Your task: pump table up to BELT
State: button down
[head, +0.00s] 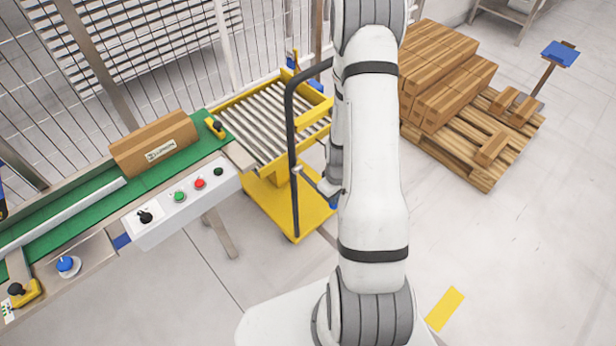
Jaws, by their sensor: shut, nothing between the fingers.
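The lift table (306,140) is a yellow cart with a grey roller top, a black push handle (293,150) and a yellow base (312,208). It stands at the right end of the green belt (60,213). From this angle I cannot tell whether the roller top is level with the belt. My gripper (331,187) shows only in part behind my own arm, low beside the handle and above the base. It is shut and empty; its fingertips are mostly hidden. A thin grey bar (311,181) runs from the handle towards it; I cannot tell whether they touch.
A brown carton (153,144) lies on the belt. A control box (183,202) with buttons and a knob is on the belt's front side. A pallet (478,178) with stacked cartons (446,75) stands at right. Wire fencing (150,55) is behind.

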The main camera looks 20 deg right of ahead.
jog(key=shift+w+a+f+b, duration=0.1)
jog(key=shift+f+b, duration=1.15)
jog(key=shift+f, duration=0.35)
